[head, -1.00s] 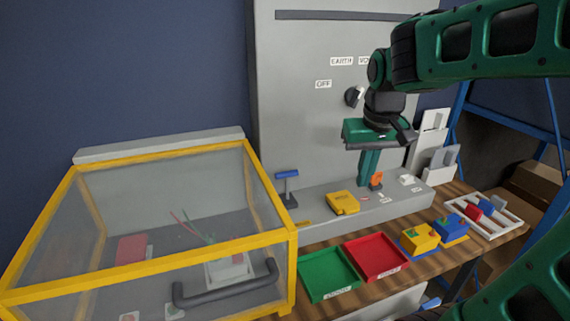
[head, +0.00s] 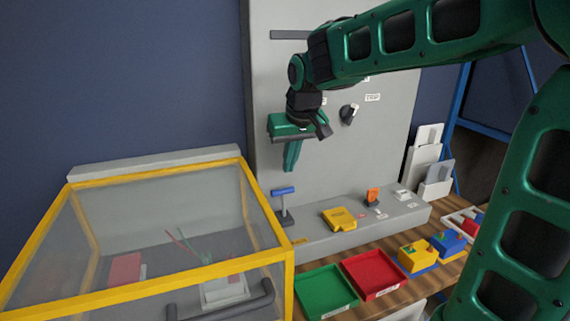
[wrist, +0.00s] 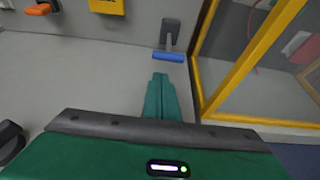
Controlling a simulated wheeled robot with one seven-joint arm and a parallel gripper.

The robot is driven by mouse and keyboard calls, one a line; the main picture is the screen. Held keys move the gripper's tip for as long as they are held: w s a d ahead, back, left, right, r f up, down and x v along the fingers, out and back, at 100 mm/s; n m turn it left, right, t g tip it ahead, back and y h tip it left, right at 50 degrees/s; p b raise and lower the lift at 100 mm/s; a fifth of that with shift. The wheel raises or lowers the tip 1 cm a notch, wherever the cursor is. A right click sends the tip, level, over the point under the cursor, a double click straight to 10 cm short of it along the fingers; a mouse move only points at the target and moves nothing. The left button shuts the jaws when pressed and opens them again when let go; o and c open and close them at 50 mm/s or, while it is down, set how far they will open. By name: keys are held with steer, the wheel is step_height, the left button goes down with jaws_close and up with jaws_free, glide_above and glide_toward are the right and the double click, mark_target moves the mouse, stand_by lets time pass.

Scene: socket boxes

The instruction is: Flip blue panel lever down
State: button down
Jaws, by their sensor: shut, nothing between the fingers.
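The blue-handled lever (head: 283,191) stands upright on the grey ledge, just right of the yellow-framed box. Its blue crossbar is at the top of a grey stem on a dark base. In the wrist view the blue bar (wrist: 168,56) lies just beyond my fingertips. My gripper (head: 290,168) is shut and empty, pointing down, above the lever and apart from it. In the wrist view my green fingers (wrist: 160,76) are together, with a gap between their tips and the bar.
The yellow-framed clear box (head: 265,262) stands close to the lever's left. A yellow block (head: 339,219) and an orange switch (head: 372,196) sit on the ledge to the right. Green (head: 326,292) and red (head: 373,274) trays lie in front. The grey panel rises behind.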

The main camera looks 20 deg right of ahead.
mark_target(286, 179)
steer(key=x, duration=0.7)
steer(key=shift+w+f, duration=0.1)
steer(key=shift+f, duration=0.05)
